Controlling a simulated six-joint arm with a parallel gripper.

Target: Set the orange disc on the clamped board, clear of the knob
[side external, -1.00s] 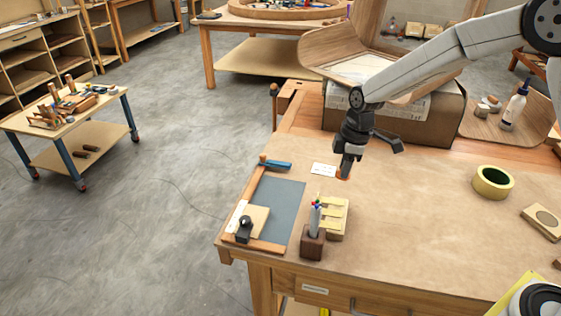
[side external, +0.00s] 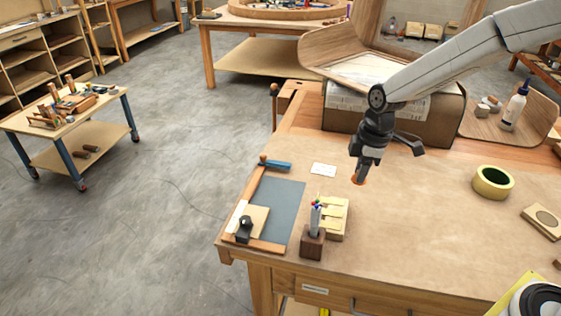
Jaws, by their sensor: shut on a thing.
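My gripper (side external: 362,174) points down over the right-middle of the bench and is shut on the orange disc (side external: 359,181). Only a small orange edge of the disc shows under the fingertips; I cannot tell whether it touches the bench top. The clamped board (side external: 260,217) is a small pale wooden piece at the bench's left front, on a framed grey panel. The black knob (side external: 244,229) stands at its lower left part. My gripper is well to the right of and behind the board, and the board's upper right part is bare.
A blue-handled tool (side external: 275,165) lies at the grey panel's (side external: 278,207) back edge. A white card (side external: 323,170) lies left of my gripper. Yellow tape (side external: 493,182) sits right.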

